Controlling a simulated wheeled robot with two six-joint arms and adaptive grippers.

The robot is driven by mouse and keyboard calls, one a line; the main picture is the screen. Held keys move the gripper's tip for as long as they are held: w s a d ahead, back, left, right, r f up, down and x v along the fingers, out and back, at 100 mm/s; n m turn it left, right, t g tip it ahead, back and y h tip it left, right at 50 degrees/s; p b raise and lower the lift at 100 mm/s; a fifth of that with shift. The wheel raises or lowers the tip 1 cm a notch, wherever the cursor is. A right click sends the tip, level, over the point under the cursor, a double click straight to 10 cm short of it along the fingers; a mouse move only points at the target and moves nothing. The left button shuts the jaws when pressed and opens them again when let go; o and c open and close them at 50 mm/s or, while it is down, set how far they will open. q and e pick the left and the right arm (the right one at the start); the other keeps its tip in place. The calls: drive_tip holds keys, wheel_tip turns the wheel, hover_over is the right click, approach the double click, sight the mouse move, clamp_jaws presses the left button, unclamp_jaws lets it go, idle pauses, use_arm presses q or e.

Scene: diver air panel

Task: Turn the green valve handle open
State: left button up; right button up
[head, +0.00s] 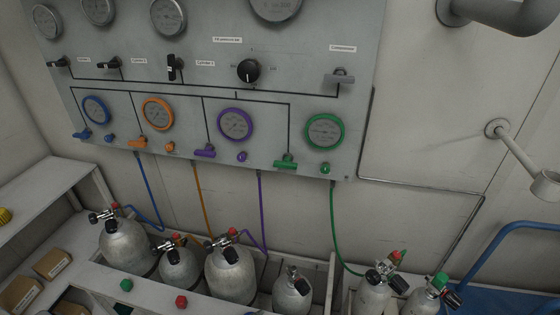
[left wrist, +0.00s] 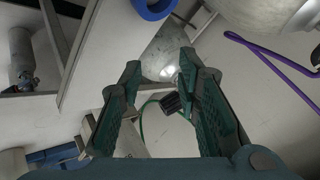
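The green valve handle (head: 285,161) is on the grey air panel (head: 210,90), low and right of centre in the head view. It lies roughly level, below and left of the green-rimmed gauge (head: 324,131). A green knob (head: 325,168) is right of it. Neither gripper shows in the head view. In the left wrist view my left gripper (left wrist: 158,78) is open, with its two green-padded fingers apart and nothing held. A dark knob (left wrist: 173,103) and a thin green hose (left wrist: 142,118) show beyond and between the fingers. The green handle cannot be made out there.
Blue (head: 82,135), orange (head: 137,142) and purple (head: 205,151) handles line the panel's lower edge, left of the green one. Several gas cylinders (head: 230,275) stand below, with coloured hoses rising to the panel. A wall pipe (head: 517,153) and blue rail (head: 508,230) are at the right.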

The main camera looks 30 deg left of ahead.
use_arm(q)
drive_tip(key=w+r+m+t, duration=0.3)
drive_tip(key=w+r, duration=0.5)
drive_tip(key=r, duration=0.5)
drive_tip(key=m+t+y+p, duration=0.2)
drive_tip(key=m+t+y, duration=0.15)
drive_tip(key=t, duration=0.25)
approach(285, 167)
drive_tip(key=b+x, duration=0.2)
drive_tip(key=x, duration=0.9)
drive_tip(key=shift+s, duration=0.1)
clamp_jaws()
